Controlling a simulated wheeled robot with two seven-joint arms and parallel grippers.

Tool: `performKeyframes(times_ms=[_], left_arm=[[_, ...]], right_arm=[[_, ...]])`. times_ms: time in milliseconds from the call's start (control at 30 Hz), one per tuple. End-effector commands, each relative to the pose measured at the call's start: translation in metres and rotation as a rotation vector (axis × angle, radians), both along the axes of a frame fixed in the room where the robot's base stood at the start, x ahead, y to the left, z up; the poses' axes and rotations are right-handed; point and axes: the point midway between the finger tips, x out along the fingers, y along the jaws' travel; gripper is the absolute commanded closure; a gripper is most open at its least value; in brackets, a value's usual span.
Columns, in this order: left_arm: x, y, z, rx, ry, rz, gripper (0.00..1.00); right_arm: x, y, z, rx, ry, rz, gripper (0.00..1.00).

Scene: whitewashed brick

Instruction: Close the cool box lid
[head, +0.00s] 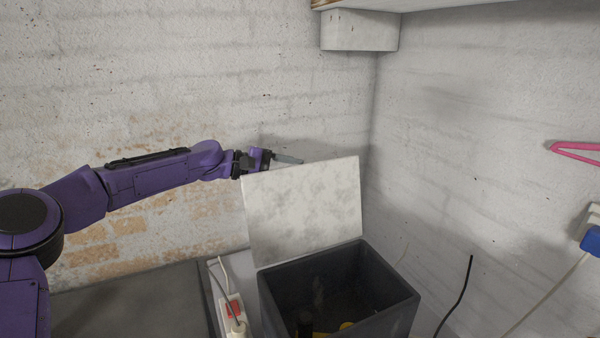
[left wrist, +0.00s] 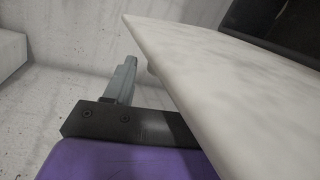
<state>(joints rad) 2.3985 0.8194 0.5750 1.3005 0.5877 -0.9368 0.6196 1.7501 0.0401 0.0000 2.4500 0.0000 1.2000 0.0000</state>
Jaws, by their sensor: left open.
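The cool box (head: 392,309) is a dark open-topped box at the lower middle of the head view. Its lid (head: 303,212) is a pale mottled panel standing up, tilted back, at the box's far left edge. My left gripper (head: 285,158) is open at the lid's top edge, behind it, with a grey finger showing above the edge. In the left wrist view the lid (left wrist: 225,85) fills the right side, and one grey finger (left wrist: 126,78) is beside its edge; the other finger is hidden. I cannot tell whether the gripper touches the lid. My right gripper is not in view.
Dark and yellow items (head: 346,326) lie inside the box. A power strip (head: 236,310) with cables stands left of it. A pink hanger (head: 575,152) and a blue plug (head: 591,240) are on the right. White brick walls close in behind; a shelf (head: 420,4) is overhead.

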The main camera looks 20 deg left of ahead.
Motion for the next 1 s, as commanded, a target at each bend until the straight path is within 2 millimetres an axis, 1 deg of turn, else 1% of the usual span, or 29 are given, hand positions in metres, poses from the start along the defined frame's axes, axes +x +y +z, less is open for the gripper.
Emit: performKeyframes(times_ms=[33, 100, 200, 467, 500, 567, 600, 633, 667, 867, 1000], left_arm=[[0.005, -0.007, -0.002, 0.001, 0.004, 0.001, 0.44], [0.011, -0.015, -0.004, 0.001, 0.002, 0.0, 0.44], [0.015, -0.022, -0.007, -0.001, 0.002, 0.001, 0.44], [0.017, -0.024, -0.009, 0.0, -0.001, 0.001, 0.44], [0.017, -0.024, -0.009, 0.0, -0.001, 0.001, 0.51], [0.017, -0.024, -0.009, 0.0, -0.001, 0.001, 0.7], [0.017, -0.024, -0.009, 0.0, -0.001, 0.001, 0.83], [0.017, -0.024, -0.009, 0.0, -0.001, 0.001, 0.93], [0.017, -0.024, -0.009, 0.0, -0.001, 0.001, 1.0], [0.016, -0.025, -0.008, 0.004, -0.005, -0.001, 1.0], [0.015, -0.035, -0.007, 0.025, -0.025, -0.01, 1.0]], right_arm=[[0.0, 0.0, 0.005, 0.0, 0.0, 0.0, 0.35], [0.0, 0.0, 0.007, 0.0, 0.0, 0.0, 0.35], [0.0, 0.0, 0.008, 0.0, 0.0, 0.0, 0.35], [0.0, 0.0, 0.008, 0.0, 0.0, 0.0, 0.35], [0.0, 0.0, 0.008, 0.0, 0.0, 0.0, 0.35], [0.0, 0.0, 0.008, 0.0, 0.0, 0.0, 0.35], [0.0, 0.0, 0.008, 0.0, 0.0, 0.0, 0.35], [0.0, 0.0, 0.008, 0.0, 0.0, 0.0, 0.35], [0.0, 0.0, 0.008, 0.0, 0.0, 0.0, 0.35], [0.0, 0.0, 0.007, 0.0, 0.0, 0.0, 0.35], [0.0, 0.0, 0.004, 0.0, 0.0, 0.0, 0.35]])
